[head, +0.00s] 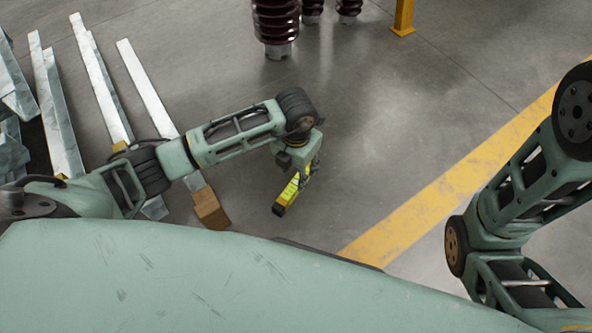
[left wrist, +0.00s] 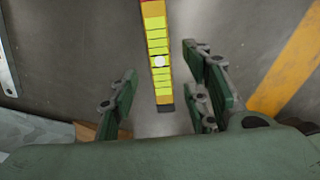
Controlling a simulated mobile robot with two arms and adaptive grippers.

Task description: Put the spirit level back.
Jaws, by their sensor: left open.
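The spirit level (head: 288,194) is a yellow bar with a dark end. In the head view it shows just below my left gripper (head: 306,172), which partly hides it. In the left wrist view the spirit level (left wrist: 157,48) runs nearly upright in the picture, with a red part at the top and a dark end at the bottom. My left gripper (left wrist: 160,72) is open, with one finger on each side of the bar and a gap on both sides. I cannot tell how far the bar is beyond the fingertips. My right arm shows at the right, but its gripper is out of view.
Several long metal bars (head: 102,82) lie on the floor at the left, near a brown block (head: 211,208). Dark ribbed insulators (head: 276,22) and a yellow post (head: 403,16) stand at the back. A yellow stripe (head: 440,201) crosses the otherwise open floor at right.

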